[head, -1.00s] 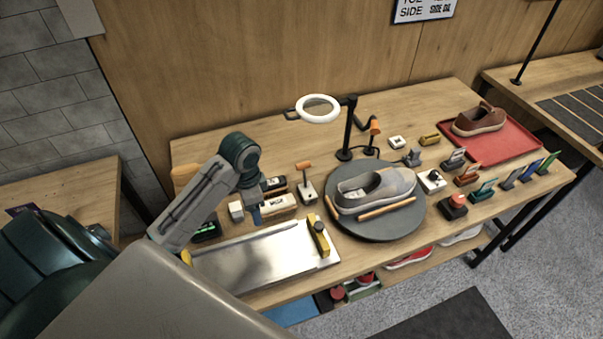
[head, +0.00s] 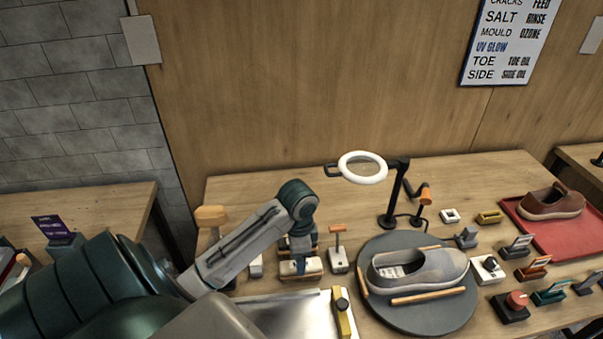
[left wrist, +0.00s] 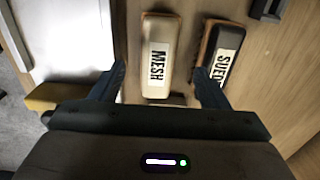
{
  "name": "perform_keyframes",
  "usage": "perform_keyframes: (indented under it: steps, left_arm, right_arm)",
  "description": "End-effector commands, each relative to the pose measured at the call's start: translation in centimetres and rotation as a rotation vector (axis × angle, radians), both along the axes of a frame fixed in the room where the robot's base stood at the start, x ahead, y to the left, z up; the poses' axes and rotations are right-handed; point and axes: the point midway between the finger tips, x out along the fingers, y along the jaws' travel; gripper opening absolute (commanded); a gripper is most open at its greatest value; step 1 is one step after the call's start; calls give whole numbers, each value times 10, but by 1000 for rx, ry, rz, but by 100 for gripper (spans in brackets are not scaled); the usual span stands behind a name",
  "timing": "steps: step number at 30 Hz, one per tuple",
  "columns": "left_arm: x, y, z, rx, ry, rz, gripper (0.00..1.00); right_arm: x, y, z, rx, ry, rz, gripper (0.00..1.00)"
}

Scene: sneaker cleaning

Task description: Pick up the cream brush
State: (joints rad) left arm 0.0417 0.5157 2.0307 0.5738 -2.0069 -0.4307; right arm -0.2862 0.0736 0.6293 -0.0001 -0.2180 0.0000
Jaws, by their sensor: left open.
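The cream brush, a rounded block with a MESH label (left wrist: 157,55), lies on the table; in the head view (head: 313,267) it is partly covered by my left gripper (head: 299,262). In the left wrist view my left gripper (left wrist: 161,85) is open, with one finger on each side of the brush's near end. The brush is between the finger lines, and no grip shows. Whether the fingers reach down to its height I cannot tell. My right gripper is not in view.
A dark-topped brush labelled SUEDE (left wrist: 224,50) lies close beside, near the right finger. A metal tray (head: 285,318) with a yellow bar (head: 342,312) is in front. A turntable (head: 440,318) with a grey shoe (head: 420,268) and a ring lamp (head: 363,168) stand to the right.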

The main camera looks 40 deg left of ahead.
Motion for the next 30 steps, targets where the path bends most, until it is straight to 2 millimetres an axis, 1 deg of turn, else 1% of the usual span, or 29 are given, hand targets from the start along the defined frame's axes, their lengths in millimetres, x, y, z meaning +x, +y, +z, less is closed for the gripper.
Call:
perform_keyframes:
  steps: [1,3,5,7,10,12,14,19,23,24,26,27,30]
  left_arm:
    - [0,-1,-5,-2,2,1,69]
    - [2,-4,-14,-4,3,1,69]
    - [3,-5,-20,-6,6,2,69]
    - [4,-6,-32,-3,5,2,69]
    - [4,-5,-44,-2,3,1,69]
    - [4,-5,-48,-1,3,0,69]
    - [4,-5,-50,0,1,0,69]
    - [4,-5,-50,0,1,-1,69]
    - [4,-5,-50,0,1,-1,44]
    - [4,-5,-50,0,1,-1,36]
    - [4,-5,-50,0,1,-1,24]
    - [4,-5,-50,0,1,-1,19]
    - [4,-5,-50,0,1,-1,19]
  right_arm:
    - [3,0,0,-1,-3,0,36]
    - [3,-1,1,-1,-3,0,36]
    - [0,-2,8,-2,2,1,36]
    - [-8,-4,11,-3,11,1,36]
    - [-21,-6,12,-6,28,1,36]
    - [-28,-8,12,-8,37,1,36]
    - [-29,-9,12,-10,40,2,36]
    - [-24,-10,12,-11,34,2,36]
    - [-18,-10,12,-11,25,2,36]
    - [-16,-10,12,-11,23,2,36]
    - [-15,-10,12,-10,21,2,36]
    - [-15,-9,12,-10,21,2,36]
    - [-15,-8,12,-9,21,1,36]
